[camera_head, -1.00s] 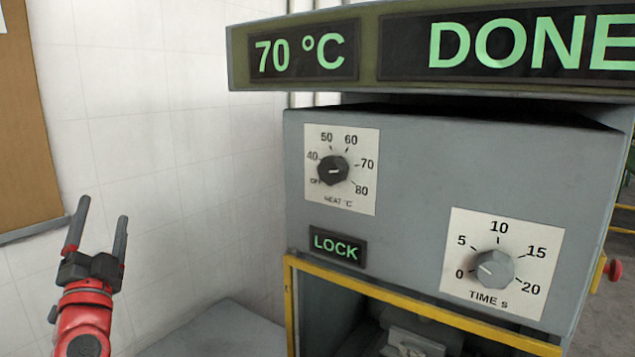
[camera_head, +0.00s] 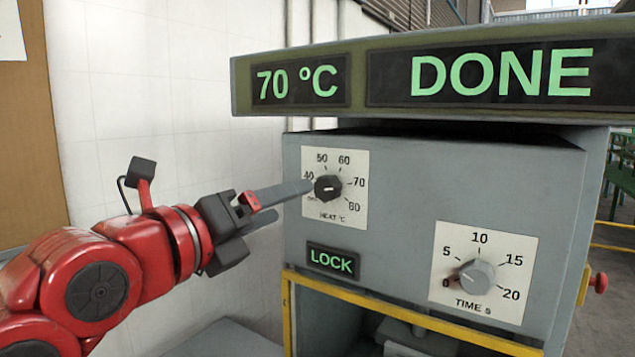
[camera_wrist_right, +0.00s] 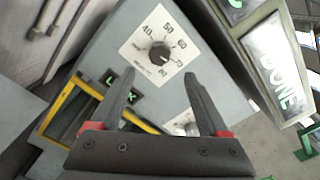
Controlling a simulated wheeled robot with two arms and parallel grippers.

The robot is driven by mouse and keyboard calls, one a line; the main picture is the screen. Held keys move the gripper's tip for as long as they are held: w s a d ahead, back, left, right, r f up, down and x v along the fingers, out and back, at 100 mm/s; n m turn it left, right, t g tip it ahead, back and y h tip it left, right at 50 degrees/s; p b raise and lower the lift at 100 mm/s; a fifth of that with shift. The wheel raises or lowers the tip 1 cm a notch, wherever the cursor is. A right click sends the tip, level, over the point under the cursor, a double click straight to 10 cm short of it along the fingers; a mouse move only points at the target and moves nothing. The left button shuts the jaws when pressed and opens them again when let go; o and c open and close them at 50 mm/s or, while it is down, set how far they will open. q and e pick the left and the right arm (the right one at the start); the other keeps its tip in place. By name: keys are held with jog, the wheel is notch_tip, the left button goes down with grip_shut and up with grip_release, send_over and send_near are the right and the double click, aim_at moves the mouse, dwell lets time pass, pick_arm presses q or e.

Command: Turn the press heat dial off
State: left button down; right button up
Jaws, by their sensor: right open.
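The black heat dial (camera_head: 328,188) sits on a white scale plate on the press's grey front panel. A short light mark shows on its face, but I cannot tell for sure which value it points to. The display above (camera_head: 301,84) reads 70 °C. My right gripper (camera_head: 294,200) is open and empty, reaching in from the left. Its upper fingertip overlaps the dial's left edge in the head view; contact cannot be told. In the right wrist view, the dial (camera_wrist_right: 159,55) lies beyond and between the open fingertips (camera_wrist_right: 159,74). My left gripper is not in view.
The grey time dial (camera_head: 477,277) sits lower right on the panel. The lit LOCK sign (camera_head: 332,261) is below the heat dial, above a yellow frame (camera_head: 400,324). The DONE display (camera_head: 501,75) overhangs the panel. A white wall (camera_head: 150,110) is behind my arm.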

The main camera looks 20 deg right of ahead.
aim_at(322, 189)
jog(key=p+x, duration=0.2)
jog(key=x, duration=0.6)
jog(key=shift+w, duration=0.1)
jog(key=shift+w+d, duration=0.3)
jog(key=shift+d, duration=0.1)
grip_shut()
